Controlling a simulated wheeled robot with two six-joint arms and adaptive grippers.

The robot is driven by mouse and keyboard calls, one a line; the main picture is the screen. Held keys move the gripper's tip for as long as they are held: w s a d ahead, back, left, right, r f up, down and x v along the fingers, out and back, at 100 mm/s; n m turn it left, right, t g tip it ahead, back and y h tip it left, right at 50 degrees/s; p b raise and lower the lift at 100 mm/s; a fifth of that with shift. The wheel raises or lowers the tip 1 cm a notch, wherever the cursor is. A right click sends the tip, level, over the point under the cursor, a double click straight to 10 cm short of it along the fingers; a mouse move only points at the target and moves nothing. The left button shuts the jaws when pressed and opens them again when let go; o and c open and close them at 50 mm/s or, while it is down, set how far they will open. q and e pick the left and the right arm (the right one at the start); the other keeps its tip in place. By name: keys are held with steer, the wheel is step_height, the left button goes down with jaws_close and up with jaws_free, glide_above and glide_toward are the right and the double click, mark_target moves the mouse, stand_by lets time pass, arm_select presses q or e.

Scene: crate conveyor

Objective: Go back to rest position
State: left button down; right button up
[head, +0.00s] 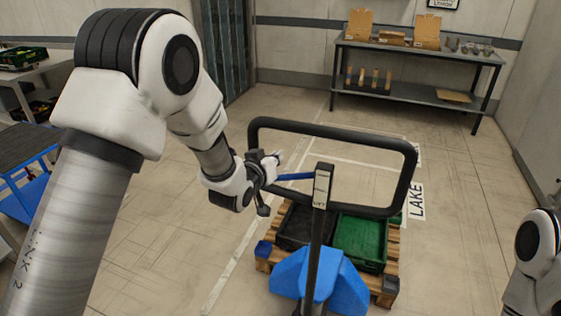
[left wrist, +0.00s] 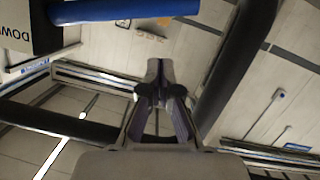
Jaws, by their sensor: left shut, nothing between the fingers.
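My left gripper (head: 277,158) is shut and empty. In the head view it overlaps the left side of the black loop handle (head: 335,131) of a pallet jack; I cannot tell whether it touches it. Its closed fingers (left wrist: 154,75) show in the left wrist view, with a dark handle bar (left wrist: 236,60) on the right and a blue lever (left wrist: 120,10) above. In the head view the blue lever (head: 297,176) sits beside the gripper, pointing left from the handle post (head: 322,190). Part of my right arm shows at the right edge; its gripper is out of view.
The blue pallet jack (head: 320,280) stands at a wooden pallet (head: 262,266) with a black crate (head: 290,228) and a green crate (head: 360,240). A grey table (head: 420,50) stands at the back wall. A blue cart (head: 30,190) is at left. Floor right of the pallet is clear.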

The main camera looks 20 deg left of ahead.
arm_select(q)
steer(key=d+b+v, duration=0.1)
steer(key=b+v, duration=0.1)
steer(key=v, duration=0.6)
steer(key=s+a+f+g, duration=0.1)
steer(key=s+f+g, duration=0.3)
steer(key=f, duration=0.9)
steer(key=s+a+f+g, duration=0.1)
steer(key=s+f+g, duration=0.2)
steer(key=s+f, duration=0.75)
steer(key=s+f+g, duration=0.4)
steer(key=s+f, duration=0.4)
steer(key=s, duration=0.2)
steer(key=s+a+f+m+g+y, duration=0.1)
steer(key=s+f+g, duration=0.3)
steer(key=s+f, duration=0.3)
steer(key=s, duration=0.4)
steer(key=shift+f+m+y, duration=0.3)
steer(key=shift+f, duration=0.1)
arm_select(e)
steer(key=f, duration=0.2)
steer(key=shift+s+f, duration=0.25)
steer(key=shift+f, duration=0.15)
